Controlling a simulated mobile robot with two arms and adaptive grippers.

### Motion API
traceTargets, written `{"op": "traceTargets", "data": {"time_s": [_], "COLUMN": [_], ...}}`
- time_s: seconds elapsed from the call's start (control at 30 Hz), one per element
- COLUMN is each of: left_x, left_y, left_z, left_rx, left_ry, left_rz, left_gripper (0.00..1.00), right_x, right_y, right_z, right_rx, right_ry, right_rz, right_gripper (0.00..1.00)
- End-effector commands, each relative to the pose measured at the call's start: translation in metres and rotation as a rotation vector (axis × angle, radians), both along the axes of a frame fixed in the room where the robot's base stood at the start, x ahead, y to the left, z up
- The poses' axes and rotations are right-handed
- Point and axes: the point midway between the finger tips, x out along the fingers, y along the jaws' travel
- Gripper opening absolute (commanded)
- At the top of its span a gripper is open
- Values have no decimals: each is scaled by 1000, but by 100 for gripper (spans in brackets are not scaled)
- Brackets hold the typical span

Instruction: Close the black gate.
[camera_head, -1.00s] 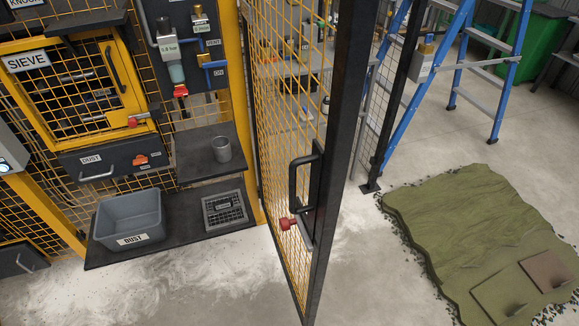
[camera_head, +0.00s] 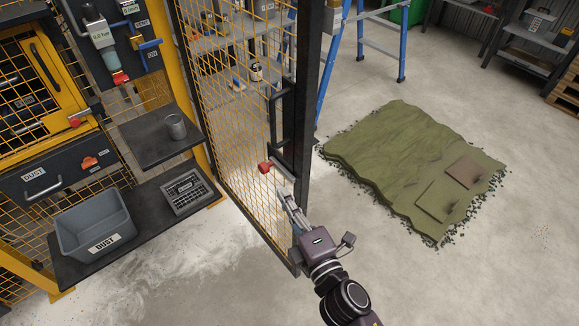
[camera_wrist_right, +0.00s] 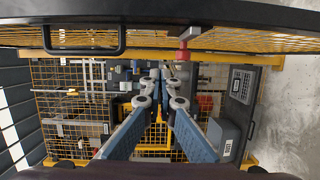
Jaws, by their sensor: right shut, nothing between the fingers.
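The black gate (camera_head: 309,100) has a black frame with yellow mesh and stands swung out from the yellow posts, its free edge toward me. Its black handle (camera_head: 273,125) and a red knob (camera_head: 265,167) are on the free edge. My right gripper (camera_head: 284,193) is shut and empty, close to the gate below the handle and knob; whether it touches cannot be told. In the right wrist view the gate frame (camera_wrist_right: 235,14), handle (camera_wrist_right: 86,51) and red knob (camera_wrist_right: 182,54) lie above the shut fingers (camera_wrist_right: 157,82). My left gripper is not in view.
A grey dust bin (camera_head: 95,225) and a sieve tray (camera_head: 186,192) rest on a low dark shelf left of the gate. A green turf sheet (camera_head: 390,150) lies on the floor at right, near a blue ladder (camera_head: 361,30). Floor between gate and turf is clear.

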Motion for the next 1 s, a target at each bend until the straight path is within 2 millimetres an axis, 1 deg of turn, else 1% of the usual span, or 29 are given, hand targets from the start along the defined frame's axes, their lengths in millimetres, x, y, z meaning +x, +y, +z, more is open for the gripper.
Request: {"op": "traceTargets", "data": {"time_s": [0.03,0.1,0.17,0.27,0.4,0.63,0.67,0.7,0.8,1.0], "left_x": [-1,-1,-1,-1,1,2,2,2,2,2], "left_y": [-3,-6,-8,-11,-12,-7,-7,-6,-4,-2], "left_z": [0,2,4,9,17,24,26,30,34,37], "left_rx": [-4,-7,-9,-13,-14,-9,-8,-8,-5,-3], "left_ry": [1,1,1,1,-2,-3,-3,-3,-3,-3], "left_rz": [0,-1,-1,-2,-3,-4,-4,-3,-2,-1], "left_gripper": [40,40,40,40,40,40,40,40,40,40], "right_x": [0,3,9,23,51,95,98,101,109,116], "right_y": [1,3,5,11,21,39,35,27,16,6], "right_z": [9,14,15,17,18,15,16,15,15,13], "right_rx": [-9,-15,-15,-13,-11,-10,-13,-15,-13,-11], "right_ry": [-21,-33,-35,-34,-32,-31,-30,-28,-29,-28], "right_rz": [2,3,3,3,3,3,2,0,2,2], "right_gripper": [0,0,0,0,0,0,0,0,0,0]}}
